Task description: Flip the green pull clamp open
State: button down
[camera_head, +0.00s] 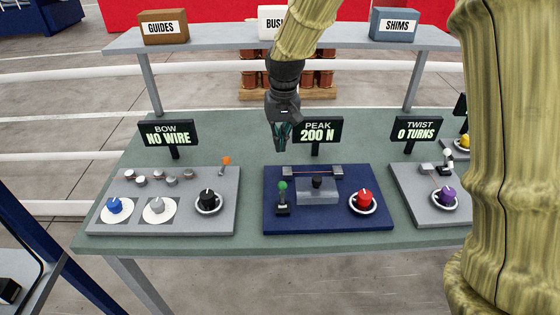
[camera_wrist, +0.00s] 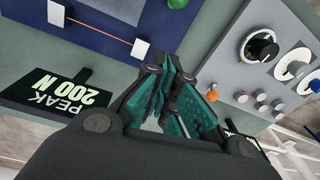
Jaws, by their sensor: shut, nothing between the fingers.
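The green pull clamp (camera_head: 283,186) is a small lever with a green ball knob, upright on a dark base at the front left of the blue panel (camera_head: 330,224). Its green knob also shows at the top edge of the wrist view (camera_wrist: 177,3). My gripper (camera_head: 283,147) hangs above and behind the blue panel, left of the PEAK 200 N sign (camera_head: 317,131), apart from the clamp. Its teal-padded fingers (camera_wrist: 180,108) are shut and empty.
A wire runs between two grey blocks (camera_head: 288,172) at the panel's back. A red knob (camera_head: 364,198) is at its right. The BOW panel (camera_head: 185,222) stands left, the TWIST panel (camera_head: 428,212) right.

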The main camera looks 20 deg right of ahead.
aim_at(283, 195)
jog(key=f+p, duration=0.1)
jog(key=f, duration=0.2)
jog(key=f+p, duration=0.1)
jog(key=f, duration=0.5)
jog(key=shift+w+a+f+p, duration=0.25)
jog(key=shift+f+p, duration=0.05)
jog(key=shift+p, duration=0.1)
jog(key=s, duration=0.1)
jog(key=s+r+p, duration=0.1)
jog(key=shift+s+a+p, duration=0.1)
jog(key=shift+s+p, duration=0.2)
jog(key=shift+s, duration=0.1)
jog(key=shift+s+a, duration=0.1)
jog(key=shift+s, duration=0.4)
jog(key=shift+w, duration=0.15)
